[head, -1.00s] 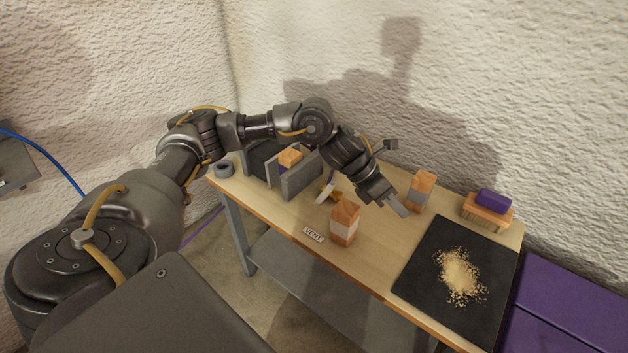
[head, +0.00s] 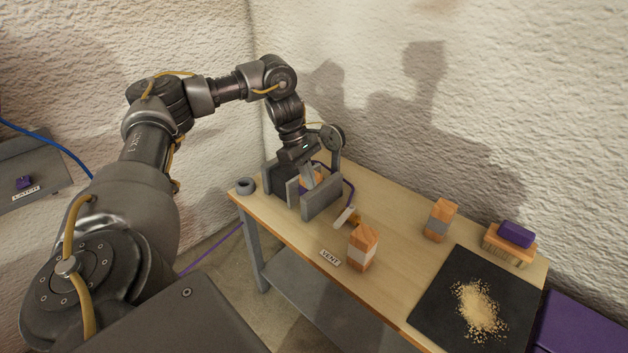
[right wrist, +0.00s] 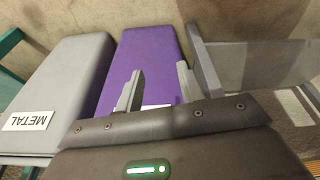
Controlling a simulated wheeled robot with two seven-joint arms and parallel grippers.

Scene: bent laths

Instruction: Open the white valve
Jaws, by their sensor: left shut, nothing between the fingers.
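The white valve handle (head: 344,216) is a short white lever on a small brass body (head: 356,220) on the wooden table. It lies slanted, just behind a wooden block with a pale band. My left gripper (head: 309,178) is shut and empty, pointing down at the grey fixture to the left of the valve, apart from the handle. Whether its tips touch anything in the fixture is hard to tell. My right gripper (right wrist: 158,88) is open in the right wrist view, over a purple surface, with nothing visible between its fingers.
A grey fixture (head: 322,198) with upright plates stands left of the valve. A banded block (head: 362,250) stands close in front, beside a VENT label (head: 330,258). Another block (head: 440,220), a brush (head: 512,240) and a dark mat (head: 440,300) with crumbs lie to the right.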

